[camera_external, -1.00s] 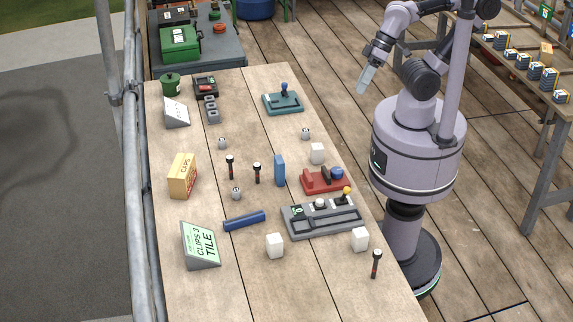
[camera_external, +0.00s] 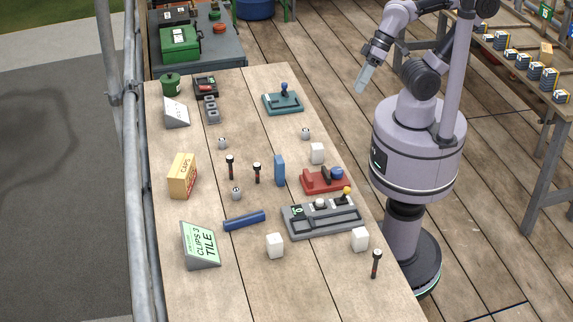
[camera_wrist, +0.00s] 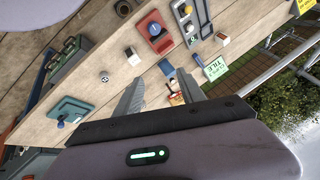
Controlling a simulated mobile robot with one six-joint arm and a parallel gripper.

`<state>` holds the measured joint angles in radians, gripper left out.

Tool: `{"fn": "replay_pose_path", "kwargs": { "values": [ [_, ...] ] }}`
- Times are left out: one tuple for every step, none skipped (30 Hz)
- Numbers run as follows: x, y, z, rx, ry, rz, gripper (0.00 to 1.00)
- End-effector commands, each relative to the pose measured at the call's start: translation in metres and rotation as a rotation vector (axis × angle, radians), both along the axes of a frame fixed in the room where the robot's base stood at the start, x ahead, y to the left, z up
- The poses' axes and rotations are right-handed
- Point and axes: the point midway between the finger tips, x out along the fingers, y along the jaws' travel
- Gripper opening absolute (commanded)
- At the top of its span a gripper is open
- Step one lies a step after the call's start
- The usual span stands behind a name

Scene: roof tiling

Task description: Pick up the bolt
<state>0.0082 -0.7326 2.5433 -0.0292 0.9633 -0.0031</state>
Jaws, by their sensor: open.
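Several dark things that look like upright bolts, each with a reddish band, stand on the wooden table: one bolt (camera_external: 230,166) left of centre, a shorter bolt (camera_external: 257,173) beside it, and another bolt (camera_external: 375,264) at the near right corner. I cannot tell which one is meant. My gripper (camera_external: 362,88) is open and empty, right of the table's far part and apart from every bolt. In the wrist view my open fingers (camera_wrist: 160,88) point toward the table; the bolts are too small to tell apart there.
On the table (camera_external: 180,290) are a blue block (camera_external: 279,170), a red fixture (camera_external: 318,182), a grey fixture (camera_external: 325,222), a teal fixture (camera_external: 283,104), a caps box (camera_external: 183,177), a tile-clips sign (camera_external: 201,246), white cubes and small grey nuts. A metal rail (camera_external: 137,210) runs along the left.

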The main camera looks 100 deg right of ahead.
Motion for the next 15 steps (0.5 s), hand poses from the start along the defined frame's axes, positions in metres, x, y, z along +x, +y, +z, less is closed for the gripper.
{"fn": "replay_pose_path", "kwargs": {
  "values": [
    [0.015,-0.002,0.010,-0.014,0.009,0.011,0.47],
    [0.029,-0.004,0.016,-0.029,0.015,0.023,0.47],
    [0.055,-0.007,0.025,-0.054,0.024,0.043,0.47],
    [0.079,-0.009,0.031,-0.077,0.030,0.064,0.47],
    [0.105,-0.012,0.035,-0.101,0.036,0.085,0.47],
    [0.142,-0.016,0.035,-0.135,0.044,0.118,0.47],
    [0.169,-0.018,0.031,-0.160,0.049,0.143,0.47],
    [0.195,-0.020,0.024,-0.183,0.055,0.168,0.47],
    [0.227,-0.023,0.012,-0.212,0.061,0.201,0.47],
    [0.249,-0.025,0.001,-0.231,0.065,0.223,0.47],
    [0.268,-0.026,-0.011,-0.249,0.069,0.246,0.47],
    [0.290,-0.028,-0.028,-0.271,0.073,0.273,0.47],
    [0.304,-0.029,-0.040,-0.285,0.075,0.291,0.47],
    [0.316,-0.030,-0.052,-0.297,0.077,0.308,0.47],
    [0.328,-0.030,-0.065,-0.310,0.078,0.325,0.47]
  ]
}}
